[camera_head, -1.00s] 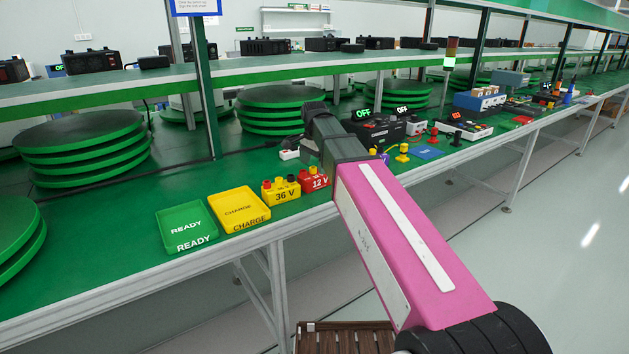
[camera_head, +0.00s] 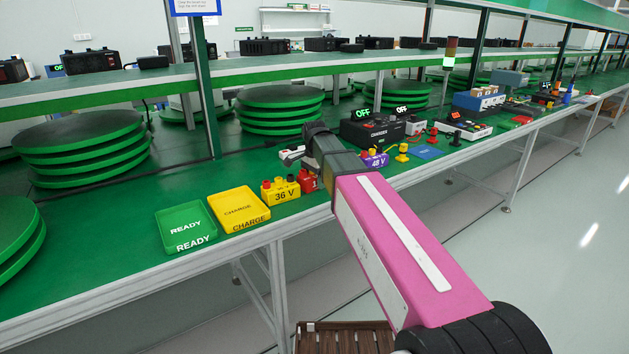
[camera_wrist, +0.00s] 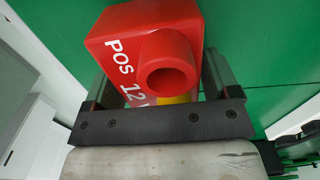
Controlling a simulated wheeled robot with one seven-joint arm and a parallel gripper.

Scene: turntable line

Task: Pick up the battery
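The red battery marked 12 V (camera_head: 308,181) stands on the green bench, its right part hidden by my arm. In the wrist view the red 12 V block (camera_wrist: 135,30) with a round red terminal fills the space ahead of my gripper (camera_wrist: 158,75). My gripper is open, with one finger at each side of the block; I cannot tell whether they touch it. A yellow 36 V battery (camera_head: 281,192) stands just left of the red one. A purple 48 V battery (camera_head: 376,160) stands right of my arm.
A yellow CHARGE tray (camera_head: 240,222) and a green READY tray (camera_head: 186,242) lie on the left near the bench's front edge. A black charger (camera_head: 372,132) stands behind the purple battery. Stacked green discs (camera_head: 280,118) stand behind.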

